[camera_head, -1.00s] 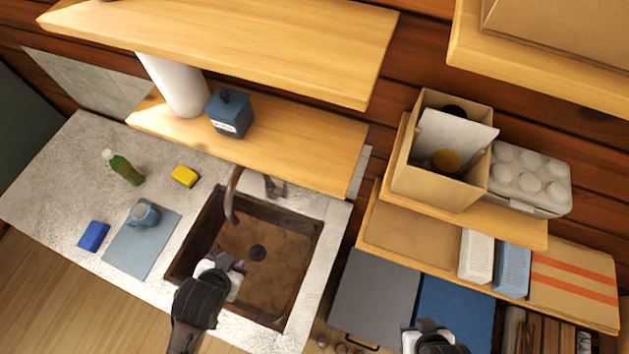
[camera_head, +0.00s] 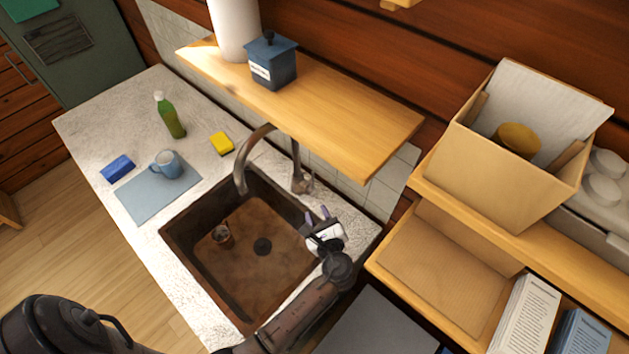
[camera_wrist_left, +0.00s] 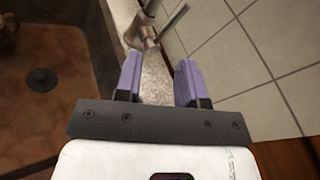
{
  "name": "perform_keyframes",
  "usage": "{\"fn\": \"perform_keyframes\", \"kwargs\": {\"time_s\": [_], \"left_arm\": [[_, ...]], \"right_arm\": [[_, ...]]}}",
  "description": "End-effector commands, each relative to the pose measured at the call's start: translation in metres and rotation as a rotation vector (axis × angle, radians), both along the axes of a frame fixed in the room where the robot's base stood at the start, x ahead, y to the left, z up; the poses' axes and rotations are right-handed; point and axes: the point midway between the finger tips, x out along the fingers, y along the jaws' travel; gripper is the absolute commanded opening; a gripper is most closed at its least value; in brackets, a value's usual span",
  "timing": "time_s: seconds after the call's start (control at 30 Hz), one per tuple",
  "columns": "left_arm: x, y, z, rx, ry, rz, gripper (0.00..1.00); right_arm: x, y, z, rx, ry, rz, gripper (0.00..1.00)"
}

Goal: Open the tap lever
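The tap (camera_head: 262,140) is a curved metal spout at the back edge of the brown sink (camera_head: 205,285). Its base with the small lever (camera_head: 305,182) stands at the spout's right end. My left gripper (camera_head: 318,214) is over the sink's right rim, a little in front of the tap base. In the left wrist view, my left gripper (camera_wrist_left: 158,80) has its two purple fingers apart with nothing between them. The metal tap base and thin lever (camera_wrist_left: 174,22) are just beyond the fingertips, apart from them. My right gripper is out of view.
A small cup (camera_head: 222,235) lies in the sink. A wooden shelf (camera_head: 340,125) with a blue box (camera_head: 272,62) overhangs behind the tap. A yellow sponge (camera_head: 221,143), mug (camera_head: 167,164) and green bottle (camera_head: 170,116) are on the counter at left.

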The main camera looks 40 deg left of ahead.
Motion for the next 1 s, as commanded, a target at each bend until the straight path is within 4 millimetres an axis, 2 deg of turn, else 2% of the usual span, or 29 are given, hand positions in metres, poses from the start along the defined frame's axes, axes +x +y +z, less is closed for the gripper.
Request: {"fn": "perform_keyframes", "kwargs": {"time_s": [0.1,0.2,0.37,0.47,1.0], "left_arm": [[0.007,-0.007,0.0,0.186,0.133,-0.049,0.36],[0.011,-0.01,0.001,0.283,0.204,-0.072,0.36],[0.017,-0.008,0.002,0.349,0.251,-0.084,0.36],[0.024,0.002,0.003,0.354,0.253,-0.085,0.36],[0.079,0.077,0.003,0.349,0.253,-0.083,0.36]], "right_arm": [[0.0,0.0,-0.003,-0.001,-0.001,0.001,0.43],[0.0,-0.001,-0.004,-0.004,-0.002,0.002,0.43],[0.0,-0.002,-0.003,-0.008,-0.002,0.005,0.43],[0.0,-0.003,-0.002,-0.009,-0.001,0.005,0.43],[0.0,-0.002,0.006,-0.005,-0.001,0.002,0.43]]}}
